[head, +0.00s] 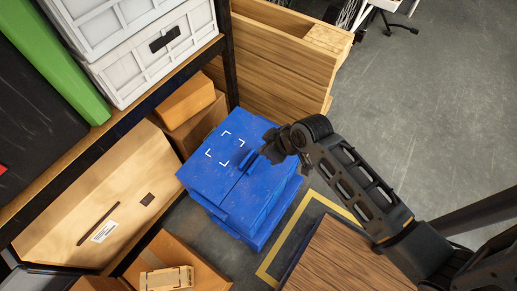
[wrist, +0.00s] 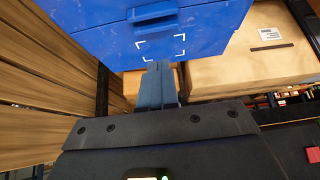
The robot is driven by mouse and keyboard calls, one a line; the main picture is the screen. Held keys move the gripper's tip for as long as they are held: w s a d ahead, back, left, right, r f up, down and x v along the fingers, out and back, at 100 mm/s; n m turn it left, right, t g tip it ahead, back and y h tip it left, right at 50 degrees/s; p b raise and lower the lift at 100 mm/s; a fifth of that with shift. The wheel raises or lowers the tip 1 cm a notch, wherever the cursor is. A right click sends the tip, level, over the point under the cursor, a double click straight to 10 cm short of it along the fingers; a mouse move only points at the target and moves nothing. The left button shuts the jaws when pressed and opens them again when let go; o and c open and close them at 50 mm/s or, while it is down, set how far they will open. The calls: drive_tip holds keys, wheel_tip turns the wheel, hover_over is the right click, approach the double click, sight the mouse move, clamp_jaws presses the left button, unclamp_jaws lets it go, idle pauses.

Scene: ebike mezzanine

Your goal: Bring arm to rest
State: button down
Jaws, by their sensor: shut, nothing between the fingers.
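My arm reaches in from the lower right of the head view, with my gripper (head: 270,154) at the right edge of a blue box stack (head: 207,178). In the wrist view my gripper (wrist: 158,68) shows two blue-grey fingers closed together with nothing between them. The blue stack also fills the top of the wrist view (wrist: 210,35), just beyond the fingertips. White corner marks and a handle-like ledge show on it. I cannot tell whether the fingers touch it.
A shelf with white crates (head: 140,45) and cardboard boxes (head: 95,205) stands at the left. A wooden crate (head: 280,60) is behind the blue stack. A wooden surface (head: 345,258) lies below my arm. Open grey floor (head: 430,120) is at the right.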

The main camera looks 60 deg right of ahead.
drive_tip(key=shift+s+r, duration=0.2)
drive_tip(key=shift+r, duration=0.15)
drive_tip(key=s+a+r+t+h, duration=0.2)
drive_tip(key=s+a+r+t, duration=0.3)
drive_tip(key=s, duration=0.7)
drive_tip(key=s+a+r+t, duration=0.1)
drive_tip(key=s+a+r, duration=0.1)
drive_tip(key=r, duration=0.4)
drive_tip(key=s+a+r+t+y, duration=0.1)
drive_tip(key=s+a+r, duration=0.2)
drive_tip(key=r, duration=0.4)
drive_tip(key=s+a+r+t, duration=0.1)
drive_tip(key=s+a+r, duration=0.1)
drive_tip(key=r, duration=0.5)
drive_tip(key=shift+s+a+t+y, duration=0.3)
drive_tip(key=shift+s+y, duration=0.1)
drive_tip(key=shift+s, duration=0.45)
